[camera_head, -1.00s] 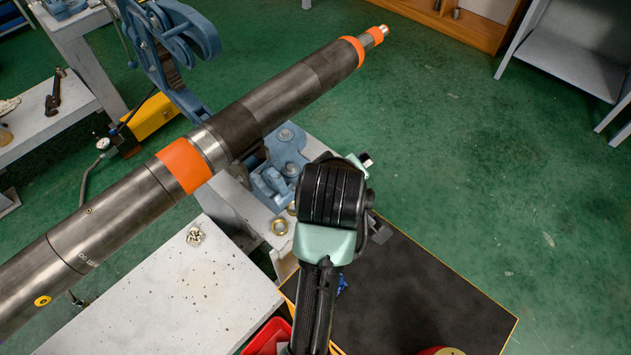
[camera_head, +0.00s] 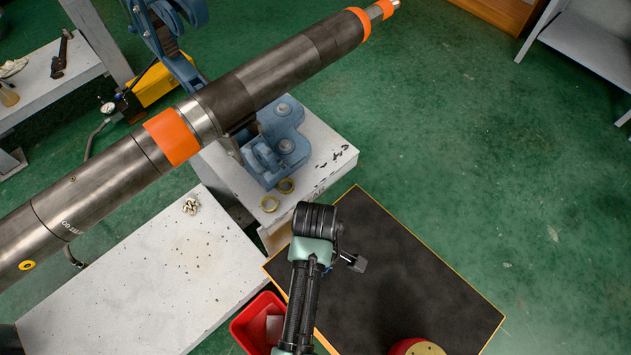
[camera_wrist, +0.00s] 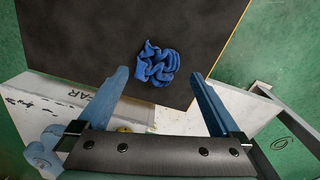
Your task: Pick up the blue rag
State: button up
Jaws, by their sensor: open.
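The blue rag (camera_wrist: 157,64) lies crumpled on the black mat-like top (camera_wrist: 90,30) in the wrist view, near that top's edge. My gripper (camera_wrist: 159,73) is open, with one blue finger to the left of the rag and one to the right. The rag shows in the gap between the fingertips, beyond them and untouched as far as I can see. In the head view my arm hides nearly all of the rag, and my gripper points down over the black top (camera_head: 400,285).
A long steel pipe (camera_head: 260,88) with orange bands rests in a blue vise (camera_head: 275,150) on a white stand. Brass rings (camera_head: 270,203) lie there. A red bin (camera_head: 243,322) stands beside the black top, left of my arm. A red-rimmed round object (camera_head: 417,347) sits at its front.

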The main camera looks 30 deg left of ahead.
jog(key=f, duration=0.4)
jog(key=shift+w+d+f, duration=0.1)
jog(key=shift+w+f, duration=0.1)
jog(key=shift+f, duration=0.15)
jog(key=c, duration=1.1)
notch_tip(320, 180, up, 10)
jog(key=shift+r+p, duration=0.1)
jog(key=shift+p, duration=0.3)
jog(key=shift+c, duration=0.3)
